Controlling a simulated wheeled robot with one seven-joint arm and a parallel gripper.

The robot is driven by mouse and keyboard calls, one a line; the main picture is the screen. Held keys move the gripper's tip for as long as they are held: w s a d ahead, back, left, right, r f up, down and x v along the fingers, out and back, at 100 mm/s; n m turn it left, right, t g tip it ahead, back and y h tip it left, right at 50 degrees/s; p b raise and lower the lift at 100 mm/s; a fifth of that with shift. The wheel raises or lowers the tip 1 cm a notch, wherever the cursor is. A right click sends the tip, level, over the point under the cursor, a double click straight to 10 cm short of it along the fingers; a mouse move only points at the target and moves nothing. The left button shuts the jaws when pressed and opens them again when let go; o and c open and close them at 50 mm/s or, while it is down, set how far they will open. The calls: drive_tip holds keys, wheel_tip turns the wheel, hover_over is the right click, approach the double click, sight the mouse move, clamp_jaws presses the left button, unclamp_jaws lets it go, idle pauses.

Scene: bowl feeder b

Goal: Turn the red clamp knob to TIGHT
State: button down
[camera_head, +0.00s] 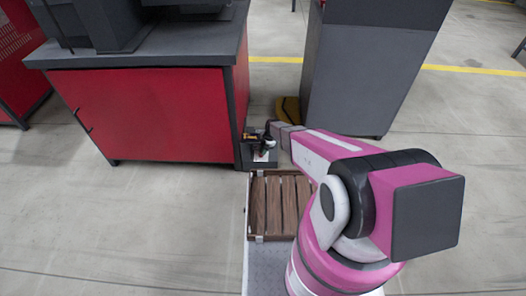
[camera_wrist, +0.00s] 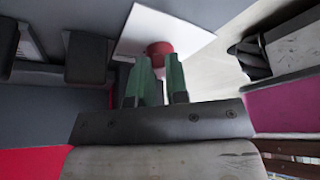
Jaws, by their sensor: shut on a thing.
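The red clamp knob (camera_wrist: 159,49) shows in the wrist view in front of a white plate (camera_wrist: 172,25). My gripper (camera_wrist: 157,68) has its two green fingertips at the knob, one on each side, and is shut on it. The fingers hide the lower part of the knob. Any TIGHT mark or pointer cannot be made out. In the head view my gripper (camera_head: 268,139) is at a small dark fixture (camera_head: 260,160) beside the red cabinet's right edge; the knob cannot be told apart there.
A red cabinet (camera_head: 150,115) with a dark top stands left of the fixture. A grey cabinet (camera_head: 365,70) stands behind on the right. A wooden slatted tray (camera_head: 258,207) lies just in front of the fixture. The floor to the left is clear.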

drive_tip(key=m, duration=0.2)
drive_tip(key=m+t, duration=0.1)
drive_tip(key=m, duration=0.1)
drive_tip(key=shift+s+d+t+y, duration=0.15)
drive_tip(key=shift+s+t+y, duration=0.15)
drive_tip(key=shift+s, duration=0.05)
drive_tip(key=m, duration=0.1)
drive_tip(key=m+t, duration=0.1)
drive_tip(key=m, duration=0.2)
drive_tip(key=shift+s+r+m+t, duration=0.1)
drive_tip(key=shift+s+m+t, duration=0.2)
drive_tip(key=shift+m+t, duration=0.1)
drive_tip(key=m, duration=0.1)
drive_tip(key=m+t, duration=0.1)
drive_tip(key=m, duration=0.2)
drive_tip(key=shift+s+t, duration=0.25)
drive_tip(key=shift+t, duration=0.05)
drive_tip(key=shift+s+a+m+t+h, duration=0.15)
drive_tip(key=shift+m+t+h, duration=0.15)
drive_tip(key=shift+m, duration=0.7)
drive_tip(key=shift+w+a+m+t+h, duration=0.1)
drive_tip(key=shift+m+t+h, duration=0.15)
drive_tip(key=shift+m, duration=0.75)
drive_tip(key=shift+s, duration=0.1)
drive_tip(key=c, duration=1.1)
unclamp_jaws()
